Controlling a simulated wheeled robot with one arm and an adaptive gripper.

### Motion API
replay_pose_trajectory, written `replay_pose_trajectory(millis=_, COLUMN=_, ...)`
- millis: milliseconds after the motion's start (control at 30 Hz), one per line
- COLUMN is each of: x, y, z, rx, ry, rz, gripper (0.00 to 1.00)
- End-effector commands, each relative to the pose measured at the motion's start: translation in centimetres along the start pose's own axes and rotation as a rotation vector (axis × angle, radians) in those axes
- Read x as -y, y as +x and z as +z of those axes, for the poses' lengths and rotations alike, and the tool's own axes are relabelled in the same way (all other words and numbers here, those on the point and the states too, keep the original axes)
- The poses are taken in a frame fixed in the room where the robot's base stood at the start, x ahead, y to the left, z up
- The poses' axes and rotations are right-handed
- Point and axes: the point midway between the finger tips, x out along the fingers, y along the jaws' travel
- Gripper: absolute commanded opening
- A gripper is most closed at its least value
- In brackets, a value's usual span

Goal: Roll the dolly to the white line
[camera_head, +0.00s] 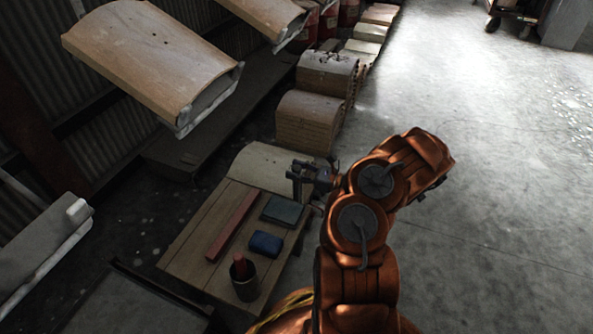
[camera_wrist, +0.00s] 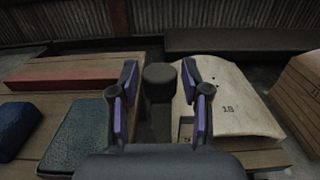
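My gripper (camera_head: 306,178) is over the far right part of a low plank-topped platform (camera_head: 190,248). I cannot tell whether this platform is the dolly; no wheels show under it. In the wrist view my gripper (camera_wrist: 160,82) is open, its two purple-padded fingers apart. A dark upright post with a rounded top (camera_wrist: 160,74) shows between them, with a gap on each side; its distance from the fingers is unclear. A dark wheeled thing (camera_head: 508,14) is cut off at the top right. I cannot make out a white line.
A curved pale panel marked 18 (camera_wrist: 228,108) lies beside the post. Open concrete floor (camera_head: 490,190) is right.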

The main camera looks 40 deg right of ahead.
Motion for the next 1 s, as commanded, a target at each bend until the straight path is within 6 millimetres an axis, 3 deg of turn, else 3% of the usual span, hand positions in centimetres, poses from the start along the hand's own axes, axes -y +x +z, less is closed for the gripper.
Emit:
replay_pose_trajectory(millis=67, x=0.0, y=0.0, z=0.0, rx=0.000, ry=0.000, rz=0.000, gripper=0.36)
replay_pose_trajectory(millis=400, x=0.0, y=0.0, z=0.0, rx=0.000, ry=0.000, rz=0.001, gripper=0.00)
replay_pose_trajectory(millis=833, x=0.1, y=0.0, z=0.0, rx=0.000, ry=0.000, rz=0.001, gripper=0.00)
replay_pose_trajectory(millis=1000, x=1.5, y=-0.1, z=-0.1, rx=-0.002, ry=-0.001, rz=-0.002, gripper=0.00)
